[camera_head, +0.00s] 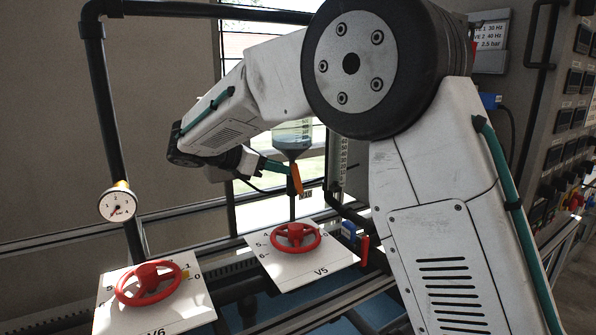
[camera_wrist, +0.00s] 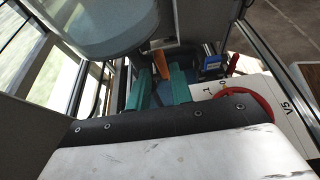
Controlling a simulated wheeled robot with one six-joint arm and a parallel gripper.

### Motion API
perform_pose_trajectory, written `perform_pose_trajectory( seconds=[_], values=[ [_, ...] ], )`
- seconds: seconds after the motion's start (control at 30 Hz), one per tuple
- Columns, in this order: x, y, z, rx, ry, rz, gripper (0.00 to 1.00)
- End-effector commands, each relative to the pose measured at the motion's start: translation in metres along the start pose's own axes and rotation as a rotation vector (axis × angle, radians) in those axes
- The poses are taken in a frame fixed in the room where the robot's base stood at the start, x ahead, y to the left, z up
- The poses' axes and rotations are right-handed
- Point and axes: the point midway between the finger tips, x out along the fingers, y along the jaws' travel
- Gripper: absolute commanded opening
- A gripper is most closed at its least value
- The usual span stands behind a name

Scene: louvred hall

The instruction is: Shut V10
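No V10 label is readable in either view. An orange lever (camera_head: 296,180) hangs nearly upright beneath a clear funnel-bottomed vessel (camera_head: 292,134), roughly in line with the vertical pipe below it. My gripper (camera_head: 278,168), with teal fingers, reaches the lever from the left in the head view. In the wrist view the orange lever (camera_wrist: 160,64) shows at the fingertips of my gripper (camera_wrist: 162,82), between the two fingers. The fingers stand apart, with a gap showing between them. Whether either touches the lever cannot be told.
Red handwheels V5 (camera_head: 296,238) and V6 (camera_head: 149,284) sit on white plates below. A pressure gauge (camera_head: 117,204) stands at left. A small red lever (camera_head: 364,250) and a blue part (camera_head: 348,231) are right of V5. A control cabinet (camera_head: 560,110) stands at right.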

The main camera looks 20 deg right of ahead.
Motion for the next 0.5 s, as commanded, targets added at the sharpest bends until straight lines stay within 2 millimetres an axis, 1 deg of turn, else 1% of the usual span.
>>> perform_pose_trajectory(
  seconds=[0.07, 0.3, 0.4, 0.5],
  values=[
    [0.009, 0.000, 0.000, 0.001, 0.001, -0.002, 0.22],
    [0.051, -0.002, 0.001, 0.003, 0.001, -0.006, 0.22],
    [0.064, -0.001, 0.001, 0.003, 0.002, -0.006, 0.22],
    [0.072, -0.002, 0.000, 0.002, 0.002, -0.005, 0.22]
  ],
)
